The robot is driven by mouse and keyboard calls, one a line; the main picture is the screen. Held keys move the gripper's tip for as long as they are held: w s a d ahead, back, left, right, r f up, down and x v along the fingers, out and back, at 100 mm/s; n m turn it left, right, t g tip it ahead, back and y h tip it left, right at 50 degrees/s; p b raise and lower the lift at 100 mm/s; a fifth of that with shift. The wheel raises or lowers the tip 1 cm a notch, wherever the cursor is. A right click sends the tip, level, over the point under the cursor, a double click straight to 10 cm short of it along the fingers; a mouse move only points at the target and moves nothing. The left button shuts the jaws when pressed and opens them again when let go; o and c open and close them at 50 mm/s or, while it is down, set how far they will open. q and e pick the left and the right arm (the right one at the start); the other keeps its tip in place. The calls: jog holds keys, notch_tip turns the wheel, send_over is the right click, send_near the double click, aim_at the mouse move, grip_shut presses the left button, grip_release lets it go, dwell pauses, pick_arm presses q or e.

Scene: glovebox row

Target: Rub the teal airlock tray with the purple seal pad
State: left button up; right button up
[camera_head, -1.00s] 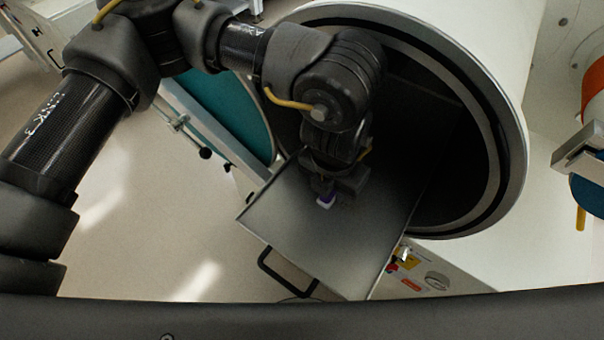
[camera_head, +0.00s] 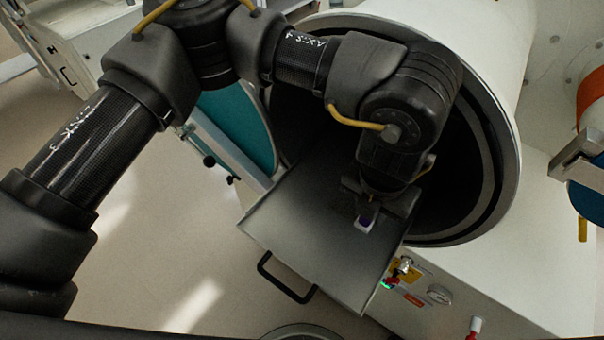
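The airlock tray (camera_head: 300,235) is a flat grey metal sheet sticking out of the round dark airlock opening, with a black handle (camera_head: 285,280) at its front edge. The teal I see is on the open round door (camera_head: 236,125) beside it. My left gripper (camera_head: 367,212) points down over the right part of the tray. It is shut on the purple seal pad (camera_head: 366,224), a small block with a pale lower part. The pad is at the tray surface; I cannot tell whether it touches. My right gripper is not in view.
The airlock's thick round rim (camera_head: 508,150) surrounds the back of the tray. An orange and blue fitting with a metal clamp (camera_head: 582,150) is at the right edge. Open floor lies left.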

pick_arm(q)
notch_tip(320, 180, up, 2)
jog(key=shift+w+r+p, duration=0.15)
jog(key=shift+r+p, duration=0.1)
jog(key=shift+p, duration=0.4)
notch_tip(320, 180, up, 2)
jog(key=shift+r+p, duration=0.15)
jog(key=shift+p, duration=0.5)
jog(key=shift+r, duration=0.55)
